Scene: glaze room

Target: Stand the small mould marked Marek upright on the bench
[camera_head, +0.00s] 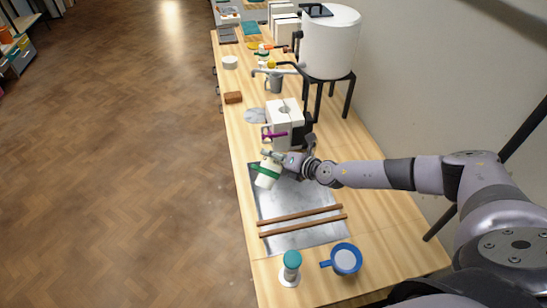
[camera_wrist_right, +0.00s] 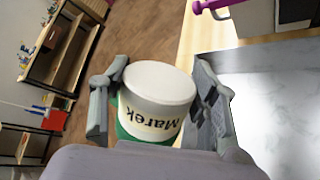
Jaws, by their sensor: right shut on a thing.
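The small mould marked Marek is a white cylinder (camera_head: 266,181) with a green band. It is tilted in the head view, over the left edge of the metal sheet (camera_head: 300,241). My right gripper (camera_head: 268,159) is shut on it. In the right wrist view the mould (camera_wrist_right: 158,92) sits between both fingers, and its name reads upside down. Whether its low end touches anything is unclear. The pale wooden bench (camera_head: 384,268) runs away from me under it. My left gripper is not in view.
Two brown sticks (camera_head: 300,220) lie across the sheet. A blue cup (camera_head: 346,260) and a teal-lidded jar (camera_head: 291,268) stand at the near end. A white block mould (camera_head: 285,113) with a purple clamp (camera_head: 276,135) stands behind the gripper. A large white tank (camera_head: 330,42) is farther back.

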